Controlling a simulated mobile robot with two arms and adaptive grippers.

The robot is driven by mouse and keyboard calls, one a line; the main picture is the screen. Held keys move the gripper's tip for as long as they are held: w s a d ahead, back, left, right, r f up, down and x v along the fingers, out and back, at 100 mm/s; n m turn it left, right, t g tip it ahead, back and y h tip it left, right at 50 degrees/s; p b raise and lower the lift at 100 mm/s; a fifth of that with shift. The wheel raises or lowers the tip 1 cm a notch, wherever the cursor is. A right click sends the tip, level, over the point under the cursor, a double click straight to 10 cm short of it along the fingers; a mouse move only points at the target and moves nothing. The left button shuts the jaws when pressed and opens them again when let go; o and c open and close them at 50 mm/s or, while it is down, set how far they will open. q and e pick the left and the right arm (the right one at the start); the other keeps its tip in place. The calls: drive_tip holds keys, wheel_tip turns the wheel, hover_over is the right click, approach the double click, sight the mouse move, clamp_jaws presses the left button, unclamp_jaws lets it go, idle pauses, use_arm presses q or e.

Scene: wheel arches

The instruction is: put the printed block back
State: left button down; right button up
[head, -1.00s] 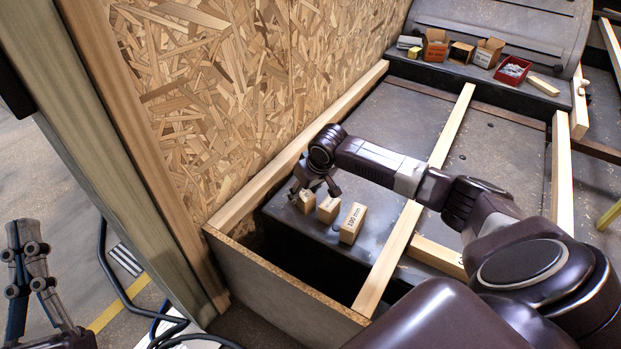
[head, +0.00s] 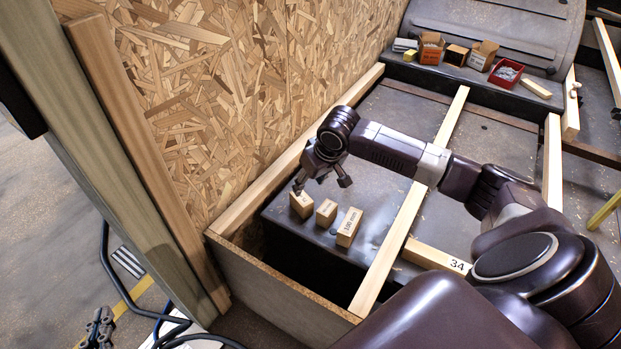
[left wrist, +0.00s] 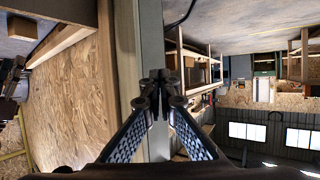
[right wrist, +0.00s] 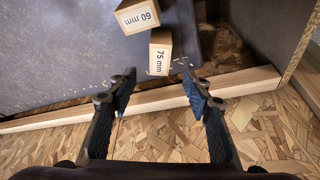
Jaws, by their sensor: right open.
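Three wooden blocks with printed labels stand in a row on the dark floor panel in the head view. The leftmost block (head: 301,205) is closest to the chipboard wall. The middle block (head: 327,212) is smaller in view, and the right one is the 100 mm block (head: 349,227). My right gripper (head: 321,187) is open and empty above the left and middle blocks. The right wrist view shows a 75 mm block (right wrist: 160,53) just beyond the open fingers and a 60 mm block (right wrist: 138,16) behind it. My left gripper (left wrist: 160,82) is shut and empty, away from the blocks.
A chipboard wall (head: 240,100) with a wooden rail (head: 262,191) runs along the left. A wooden batten (head: 411,208) crosses the panel right of the blocks. A piece marked 34 (head: 437,257) lies beyond it. Small boxes and a red tray (head: 506,73) sit at the back.

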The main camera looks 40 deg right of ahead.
drive_tip(key=s+a+f+n+t+y, duration=0.1)
drive_tip(key=s+a, duration=0.1)
drive_tip(key=a, duration=0.5)
drive_tip(key=s+a+f+n+y, duration=0.1)
drive_tip(key=s+a, duration=0.1)
drive_tip(key=a, duration=0.5)
drive_tip(key=s+a+f+n+t+y, duration=0.1)
drive_tip(key=s+a+n+y, duration=0.1)
drive_tip(key=a, duration=0.6)
drive_tip(key=shift+t, duration=0.3)
drive_tip(key=s+a+r+t, duration=0.2)
drive_tip(key=s+a+r, duration=0.1)
drive_tip(key=a+r, duration=0.15)
use_arm(q)
drive_tip(key=shift+s+a+f+g, duration=0.15)
drive_tip(key=shift+s+f+g, duration=0.3)
drive_tip(key=shift+f, duration=0.3)
use_arm(e)
drive_tip(key=s+d+r+m+t+h, duration=0.1)
drive_tip(key=s+d+r+t, duration=0.2)
drive_tip(key=s+d+r, duration=0.1)
drive_tip(key=shift+r+m+h, duration=0.3)
drive_tip(key=shift+r, duration=0.35)
use_arm(q)
drive_tip(key=shift+a, duration=0.1)
